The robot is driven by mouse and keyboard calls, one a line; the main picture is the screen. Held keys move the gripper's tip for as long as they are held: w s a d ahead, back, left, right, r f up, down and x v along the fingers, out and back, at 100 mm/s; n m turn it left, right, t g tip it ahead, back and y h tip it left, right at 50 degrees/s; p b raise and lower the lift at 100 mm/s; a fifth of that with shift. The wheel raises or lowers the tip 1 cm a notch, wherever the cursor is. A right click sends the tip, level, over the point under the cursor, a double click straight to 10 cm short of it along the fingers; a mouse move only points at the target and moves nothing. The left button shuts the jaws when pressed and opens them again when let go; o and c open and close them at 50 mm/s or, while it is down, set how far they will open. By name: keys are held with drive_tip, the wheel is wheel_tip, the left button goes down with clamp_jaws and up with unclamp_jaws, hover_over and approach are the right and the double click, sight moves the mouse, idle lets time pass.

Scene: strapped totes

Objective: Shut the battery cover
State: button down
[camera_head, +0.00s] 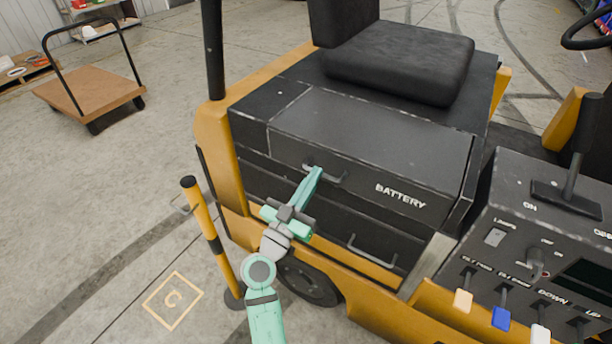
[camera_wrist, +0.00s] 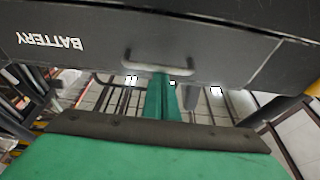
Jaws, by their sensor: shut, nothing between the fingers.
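The battery cover (camera_head: 372,135) is a dark panel with a front face lettered BATTERY, below the seat of a yellow and black truck. Its grey bar handle (camera_head: 338,178) is on that front face. My gripper (camera_head: 317,172) is shut and empty, with its fingertips at the handle. In the wrist view the cover's front face (camera_wrist: 105,45) fills the top, upside down. The closed fingers (camera_wrist: 163,82) overlap the handle (camera_wrist: 130,66) there; I cannot tell if they touch it. How far the cover stands open is hard to tell.
A second handle (camera_head: 372,256) is on the lower panel. The seat (camera_head: 400,62) is above the cover. A control console (camera_head: 540,230) with levers is at the right. A yellow post (camera_head: 205,235) stands left of my arm. A flat cart (camera_head: 90,95) is farther left, with open floor between.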

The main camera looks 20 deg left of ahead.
drive_tip(key=shift+w+d+f+g, duration=0.1)
drive_tip(key=shift+d+f+g, duration=0.05)
drive_tip(key=shift+f, duration=0.6)
drive_tip(key=shift+w+d+f+g, duration=0.1)
drive_tip(key=shift+f+g, duration=0.05)
drive_tip(key=shift+f, duration=0.6)
drive_tip(key=s+a, duration=0.1)
drive_tip(key=s, duration=0.9)
drive_tip(key=shift+s+a+f, duration=0.2)
drive_tip(key=shift+s+a, duration=0.1)
drive_tip(key=s+d+f+n+g+y, duration=0.25)
drive_tip(key=s+d+f, duration=0.3)
drive_tip(key=f, duration=0.45)
drive_tip(key=s+d+f+n+g+y, duration=0.2)
drive_tip(key=s+d+f+g, duration=0.15)
drive_tip(key=d+f, duration=0.5)
drive_tip(key=s+d+r+m+h, duration=0.1)
drive_tip(key=s+d, duration=0.3)
drive_tip(key=s, duration=0.6)
drive_tip(key=s+d+r+m+h, duration=0.1)
drive_tip(key=s+d, duration=0.4)
drive_tip(key=s, duration=0.5)
drive_tip(key=shift+d+r+m+t, duration=0.15)
drive_tip(key=shift+r+m+t, duration=0.15)
drive_tip(key=shift+r+m, duration=0.25)
drive_tip(key=shift+s, duration=0.1)
